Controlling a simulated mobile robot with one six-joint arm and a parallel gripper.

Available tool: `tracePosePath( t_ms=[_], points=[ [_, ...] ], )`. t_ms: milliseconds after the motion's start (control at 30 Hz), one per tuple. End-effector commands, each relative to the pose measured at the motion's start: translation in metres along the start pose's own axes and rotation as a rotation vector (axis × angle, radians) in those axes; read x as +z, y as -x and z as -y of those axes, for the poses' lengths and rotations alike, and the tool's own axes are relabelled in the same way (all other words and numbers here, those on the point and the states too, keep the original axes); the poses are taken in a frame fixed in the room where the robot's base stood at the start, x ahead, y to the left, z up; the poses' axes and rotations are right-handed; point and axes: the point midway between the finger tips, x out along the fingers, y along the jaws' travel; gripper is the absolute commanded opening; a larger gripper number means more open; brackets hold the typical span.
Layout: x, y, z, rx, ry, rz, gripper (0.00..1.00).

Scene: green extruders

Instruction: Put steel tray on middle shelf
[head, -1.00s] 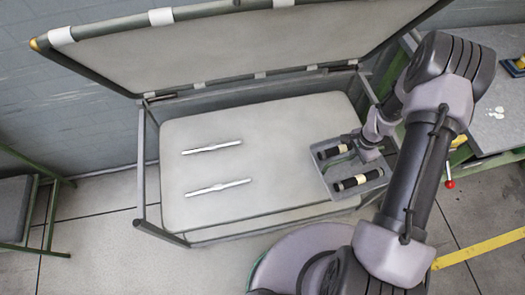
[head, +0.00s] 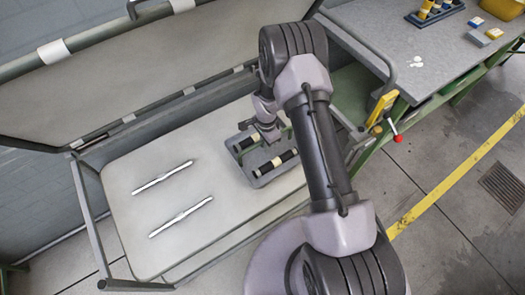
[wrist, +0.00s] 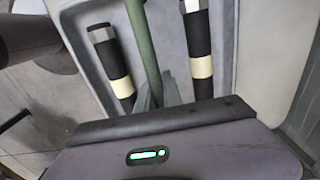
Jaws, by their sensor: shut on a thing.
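The steel tray (head: 262,183) is a shallow grey tray holding two black cylinders with cream bands. A green bar handle (wrist: 145,45) runs between the cylinders. My gripper (head: 268,136) is over the tray and shut on its handle; the fingers (wrist: 157,95) show at the bar in the wrist view, partly hidden by the gripper body. The tray is over the right part of a pale shelf (head: 140,230) in a metal-framed rack. I cannot tell whether it touches the shelf. Another surface shows below the shelf's front edge, and a tilted pale panel (head: 100,85) is above.
Two white rods (head: 162,177) (head: 181,216) lie on the shelf's left part. A grey workbench (head: 400,60) with a green frame, a yellow handle (head: 381,108) and a red knob (head: 397,138) stands to the right. The rack's post (head: 90,215) is at left.

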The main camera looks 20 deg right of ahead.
Motion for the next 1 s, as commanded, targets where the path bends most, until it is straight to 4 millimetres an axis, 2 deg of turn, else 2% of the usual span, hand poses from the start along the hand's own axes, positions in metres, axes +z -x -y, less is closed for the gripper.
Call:
tracePosePath(
  t_ms=[167,333,700,733,833,1000],
  points=[
    [0.009,-0.007,0.008,0.0,-0.001,0.0,0.0],
    [0.009,-0.037,0.007,0.0,-0.001,0.0,0.0],
    [0.008,-0.04,0.008,-0.001,-0.001,0.0,0.0],
    [0.009,-0.039,0.007,0.001,-0.001,0.0,0.14],
    [0.009,-0.039,0.007,0.001,-0.001,0.0,0.32],
    [0.009,-0.039,0.007,0.001,-0.001,0.0,0.32]
  ],
)
